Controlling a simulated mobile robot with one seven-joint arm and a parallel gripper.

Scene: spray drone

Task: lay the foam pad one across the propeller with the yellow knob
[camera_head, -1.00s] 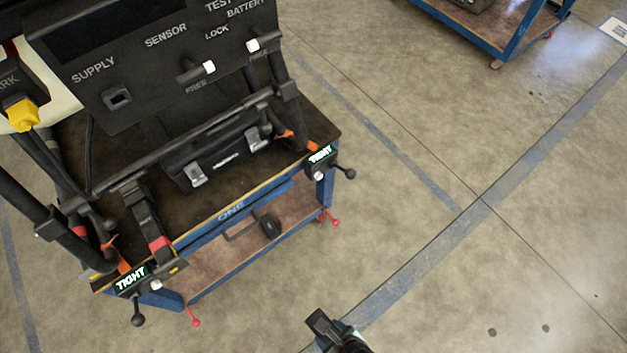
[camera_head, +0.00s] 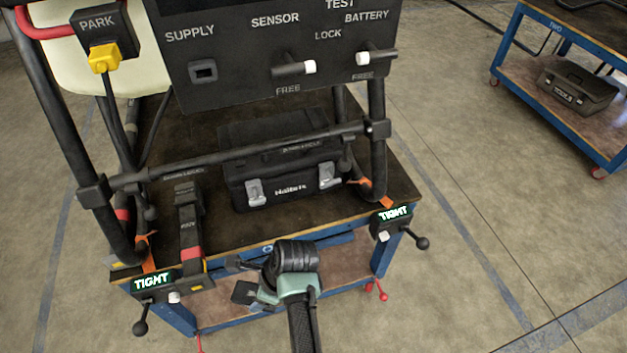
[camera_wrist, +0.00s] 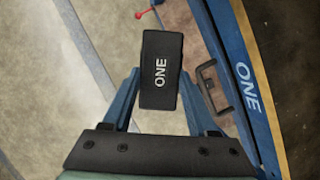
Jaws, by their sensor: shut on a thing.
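The foam pad one is a black block marked ONE (camera_wrist: 161,72) in the wrist view. It sits between the two blue fingers of my gripper (camera_wrist: 161,100), which is shut on it. In the head view my gripper (camera_head: 246,280) is in front of the cart's front edge, with a dark flat piece (camera_head: 243,292), likely the pad, at its end. No propeller can be made out in either view. A yellow piece (camera_head: 103,58) is on the PARK box at upper left; I cannot tell whether it belongs to a propeller.
The cart (camera_head: 340,222) carries a black frame, a labelled panel (camera_head: 230,60) and a black case (camera_head: 285,190). Clamps marked TIGHT (camera_head: 152,282) stick out at its front corners. A second cart (camera_head: 530,85) with a toolbox stands at upper right. Open floor lies between the carts.

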